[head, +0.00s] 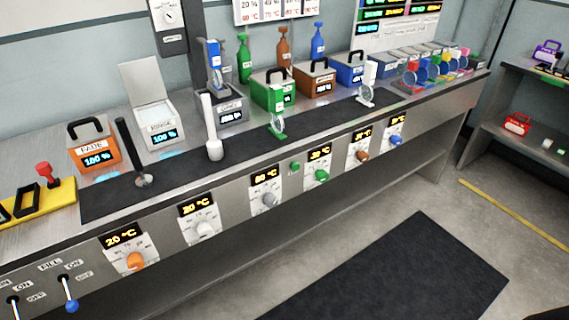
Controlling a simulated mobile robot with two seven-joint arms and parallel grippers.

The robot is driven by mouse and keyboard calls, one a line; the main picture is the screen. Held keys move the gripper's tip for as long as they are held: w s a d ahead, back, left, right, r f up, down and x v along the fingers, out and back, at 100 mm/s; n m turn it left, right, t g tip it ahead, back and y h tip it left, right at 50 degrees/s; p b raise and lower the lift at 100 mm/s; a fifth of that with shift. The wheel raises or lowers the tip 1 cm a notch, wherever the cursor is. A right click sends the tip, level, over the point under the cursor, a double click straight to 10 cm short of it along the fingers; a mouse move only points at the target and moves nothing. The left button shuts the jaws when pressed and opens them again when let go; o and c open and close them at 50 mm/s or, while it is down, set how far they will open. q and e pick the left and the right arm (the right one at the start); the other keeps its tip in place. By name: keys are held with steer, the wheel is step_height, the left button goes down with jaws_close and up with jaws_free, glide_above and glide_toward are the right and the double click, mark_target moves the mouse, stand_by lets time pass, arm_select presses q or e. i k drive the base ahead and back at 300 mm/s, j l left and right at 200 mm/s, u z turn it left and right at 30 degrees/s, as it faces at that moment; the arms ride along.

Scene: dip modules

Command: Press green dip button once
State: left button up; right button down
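A small round green button (295,167) sits on the front panel of the metal counter, between two temperature displays. A green dip module (268,90) with a black handle stands on the counter above it. A green-framed clip with a clear round disc (278,125) stands in front of that module. A green knob (321,176) is on the panel to the right of the button, under a display. Neither of my grippers is in the head view.
Other modules, orange (95,146), brown (315,80) and blue (352,68), stand along the counter (60,240). A white ladle-like tool (211,130) stands upright on the black mat. The floor in front has a dark mat (400,270). A shelf (530,130) is at right.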

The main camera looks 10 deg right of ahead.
mark_target(294, 166)
steer(key=i+j, duration=0.2)
steer(key=j, duration=0.15)
steer(key=i+j+z, duration=0.1)
steer(key=j, duration=0.25)
steer(key=i+l, duration=0.1)
steer(key=i, duration=0.15)
steer(key=i+l, duration=0.15)
steer(key=i, duration=0.15)
